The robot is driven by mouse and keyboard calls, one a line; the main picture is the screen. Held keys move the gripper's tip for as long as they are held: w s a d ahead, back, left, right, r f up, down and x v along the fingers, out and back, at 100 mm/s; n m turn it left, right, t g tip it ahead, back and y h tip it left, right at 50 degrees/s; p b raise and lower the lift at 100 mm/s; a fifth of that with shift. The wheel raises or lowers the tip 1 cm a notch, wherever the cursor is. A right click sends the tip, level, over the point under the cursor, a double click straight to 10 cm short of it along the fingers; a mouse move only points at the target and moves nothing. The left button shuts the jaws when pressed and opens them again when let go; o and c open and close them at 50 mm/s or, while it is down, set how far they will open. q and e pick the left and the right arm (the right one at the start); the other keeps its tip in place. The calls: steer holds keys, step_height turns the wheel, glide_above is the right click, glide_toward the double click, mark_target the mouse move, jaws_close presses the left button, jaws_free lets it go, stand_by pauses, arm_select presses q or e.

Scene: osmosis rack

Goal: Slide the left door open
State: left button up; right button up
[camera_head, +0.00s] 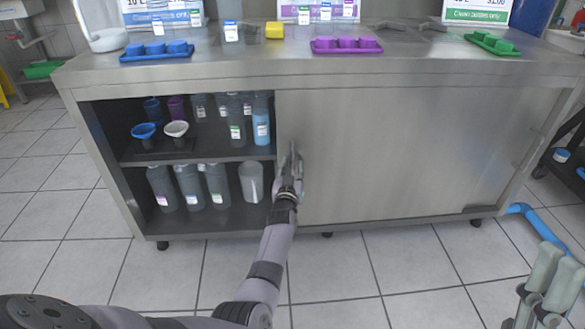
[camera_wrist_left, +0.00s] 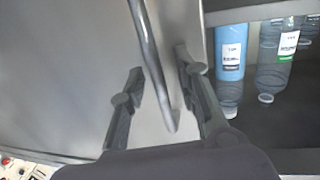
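The left door (camera_head: 345,150) is a flat steel panel on the cabinet front. Its left edge lies right of the shelf opening, and the left part of the cabinet stands uncovered. In the left wrist view the door's long curved metal handle (camera_wrist_left: 147,55) runs down between the fingers of my left gripper (camera_wrist_left: 160,95). The fingers are apart, one on each side of the handle, with visible gaps. In the head view my left gripper (camera_head: 290,170) is at the door's left edge. My right gripper (camera_head: 550,285) is at the lower right corner, away from the door; its finger gap is unclear.
Several bottles (camera_head: 188,185), a clear jug (camera_head: 251,182) and funnels (camera_head: 144,131) stand on the cabinet shelves. Blue (camera_head: 157,57), purple (camera_head: 346,51) and green (camera_head: 492,45) trays lie on the worktop. A blue pipe (camera_head: 540,228) runs along the floor at right. The tiled floor in front is clear.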

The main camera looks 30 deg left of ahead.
mark_target(293, 134)
arm_select(q)
steer(key=shift+r, duration=0.1)
step_height(293, 134, up, 10)
steer(key=shift+f, duration=0.15)
stand_by(0.7)
